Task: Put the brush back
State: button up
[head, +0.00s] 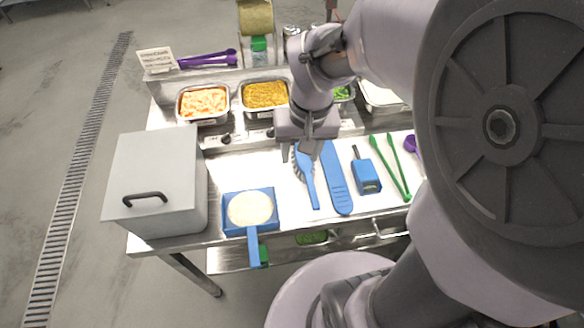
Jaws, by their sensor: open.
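The blue brush (309,180) lies on the steel worktop in the head view, with its handle toward the front edge and its bristled head toward the back. My gripper (305,150) is open and is at the brush's head end, overlapping it in the picture. I cannot tell whether the fingers touch the brush or straddle it, since the gripper hides part of the head. A long blue flat tool (338,182) lies just right of the brush, apart from it.
A grey lidded box (155,185) stands at the left. A blue square scoop (268,225) holding something pale lies near the front edge. A blue block-like tool (366,178) and green tongs (390,170) lie at the right. Food pans (203,119) line the back.

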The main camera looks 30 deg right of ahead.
jog(key=s+a+r+t+y, duration=0.1)
jog(key=s+a+r+t, duration=0.3)
jog(key=s+a+r, duration=0.5)
jog(key=shift+s+a+r+m+y, duration=0.2)
jog(key=shift+s+a+m+y, duration=0.15)
jog(key=shift+s+a, duration=0.25)
notch_tip(320, 180, down, 3)
jog(key=b, duration=0.3)
jog(key=shift+f, duration=0.2)
jog(key=shift+c, duration=0.3)
